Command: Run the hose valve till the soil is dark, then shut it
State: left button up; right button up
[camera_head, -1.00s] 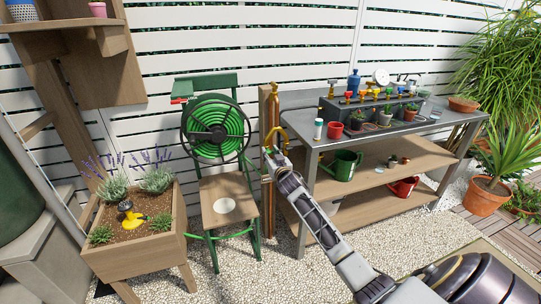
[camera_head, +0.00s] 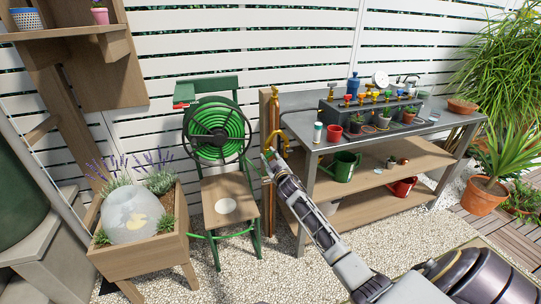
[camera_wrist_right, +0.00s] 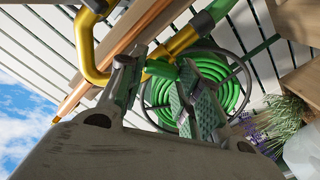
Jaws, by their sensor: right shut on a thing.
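My right gripper (camera_head: 269,156) is at the brass tap (camera_head: 276,125) on the wooden post, shut on the hose valve. In the right wrist view, the fingers (camera_wrist_right: 156,72) close around its green part (camera_wrist_right: 160,68), beside the yellow pipe; the fingers partly hide it. A whitish, see-through dome of spray (camera_head: 132,215) stands over the planter box (camera_head: 150,258). The yellow sprinkler shows faintly inside it. The soil (camera_head: 165,233) shows brown at the dome's edge; under the dome its shade is hard to tell. My left gripper is not in view.
A metal bench (camera_head: 300,125) with pots and a green watering can (camera_head: 343,167) stands close on the right. Gravel (camera_head: 240,275) in front is clear.

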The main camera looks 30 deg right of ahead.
jog(key=n, duration=0.3)
jog(key=shift+a+p, duration=0.1)
jog(key=shift+p, duration=0.3)
jog(key=n, duration=0.2)
jog(key=shift+f+n, duration=0.1)
jog(key=shift+n, duration=0.2)
jog(key=n, duration=0.2)
jog(key=shift+f+n+p, duration=0.1)
jog(key=shift+n+p, duration=0.3)
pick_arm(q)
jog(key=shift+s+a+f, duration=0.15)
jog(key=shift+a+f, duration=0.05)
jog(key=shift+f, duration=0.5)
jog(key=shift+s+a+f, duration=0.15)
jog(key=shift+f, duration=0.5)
pick_arm(e)
jog(key=shift+a+f+n, duration=0.1)
jog(key=shift+n, duration=1.5)
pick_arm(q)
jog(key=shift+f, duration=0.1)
pick_arm(e)
jog(key=o, duration=1)
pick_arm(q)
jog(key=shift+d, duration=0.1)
